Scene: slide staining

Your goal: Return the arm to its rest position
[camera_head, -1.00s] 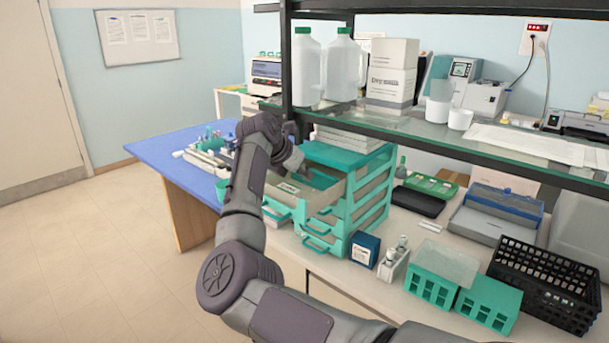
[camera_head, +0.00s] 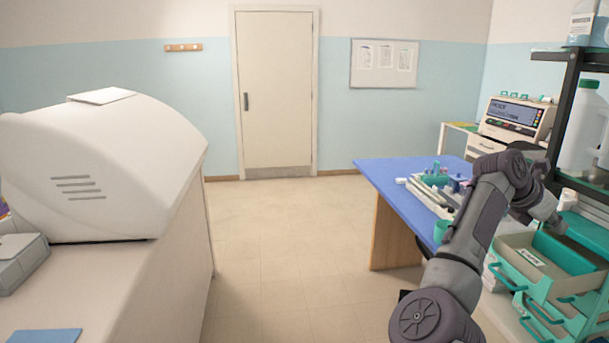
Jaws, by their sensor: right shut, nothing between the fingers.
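My right arm (camera_head: 470,245) reaches up from the bottom at the right side of the view. My right gripper (camera_head: 556,220) is shut and empty, above the pulled-out top drawer (camera_head: 515,262) of the green and beige drawer cabinet (camera_head: 555,325). Whether the fingertips touch anything is too small to tell. A green item (camera_head: 565,252) lies in the drawer. My left gripper is out of view.
A blue-topped table (camera_head: 385,178) with a staining rack and bottles stands beside my arm. A black shelf post (camera_head: 565,115) rises close to the gripper. A large white machine (camera_head: 110,170) sits on the left counter. The middle floor (camera_head: 290,260) is clear.

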